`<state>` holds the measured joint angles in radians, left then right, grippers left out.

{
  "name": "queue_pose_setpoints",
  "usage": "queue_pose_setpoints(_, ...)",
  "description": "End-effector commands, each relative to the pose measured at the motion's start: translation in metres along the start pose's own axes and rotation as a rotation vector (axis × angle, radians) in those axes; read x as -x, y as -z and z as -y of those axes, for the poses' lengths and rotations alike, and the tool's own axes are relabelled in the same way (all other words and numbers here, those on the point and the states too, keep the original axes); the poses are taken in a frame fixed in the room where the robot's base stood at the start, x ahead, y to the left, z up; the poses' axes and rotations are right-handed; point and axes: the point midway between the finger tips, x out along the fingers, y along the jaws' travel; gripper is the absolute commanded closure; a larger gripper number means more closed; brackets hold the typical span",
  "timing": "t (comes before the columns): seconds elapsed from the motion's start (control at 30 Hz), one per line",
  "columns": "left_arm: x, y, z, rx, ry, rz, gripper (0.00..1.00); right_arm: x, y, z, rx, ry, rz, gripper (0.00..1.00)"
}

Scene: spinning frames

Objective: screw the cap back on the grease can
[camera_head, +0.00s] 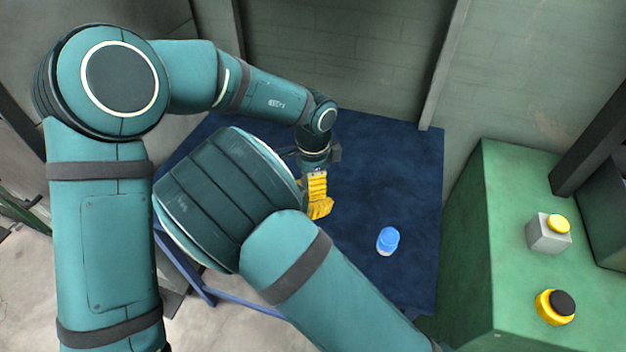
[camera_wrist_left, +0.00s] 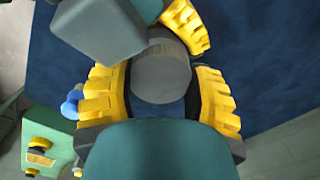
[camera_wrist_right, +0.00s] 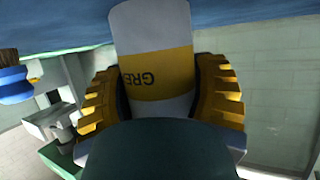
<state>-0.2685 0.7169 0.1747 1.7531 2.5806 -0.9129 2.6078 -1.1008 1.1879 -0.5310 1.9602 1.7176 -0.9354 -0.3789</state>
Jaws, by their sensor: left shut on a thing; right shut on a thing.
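The grease can (camera_wrist_right: 152,65) is white with a yellow band and partly readable lettering. My right gripper (camera_wrist_right: 158,85) is shut on its sides, and the can's far end reaches toward the blue table. A grey round cap (camera_wrist_left: 160,78) sits between the yellow fingers of my left gripper (camera_wrist_left: 160,95), which is shut on it from above. A yellow finger of my right gripper shows just beyond the cap. I cannot tell how far the cap is seated on the can. In the head view, my left gripper (camera_head: 317,183) is over the table; the can is hidden.
The table's right part is otherwise clear. A wall stands behind.

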Motion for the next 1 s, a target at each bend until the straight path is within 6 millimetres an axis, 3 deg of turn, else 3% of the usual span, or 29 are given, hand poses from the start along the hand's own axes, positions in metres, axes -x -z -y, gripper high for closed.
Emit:
queue_pose_setpoints(0.3,0.0,0.0,0.0,-0.042,0.001,-0.001,0.89,0.0,0.001,0.0,-0.001,0.0,-0.002,1.0)
queue_pose_setpoints(0.33,0.0,0.0,0.0,-0.042,0.001,-0.001,0.4,0.0,0.001,0.0,-0.001,0.0,-0.002,1.0)
queue_pose_setpoints(0.4,0.0,0.0,0.0,-0.041,0.001,-0.001,0.16,0.0,0.001,0.0,-0.001,0.0,-0.002,1.0)
queue_pose_setpoints(0.73,0.002,0.0,0.0,-0.04,0.002,-0.001,0.16,0.0,0.001,0.0,-0.001,0.0,-0.002,1.0)
queue_pose_setpoints(1.0,0.034,0.0,0.001,-0.038,0.003,-0.002,0.16,0.0,0.001,0.0,-0.001,0.0,-0.002,1.0)
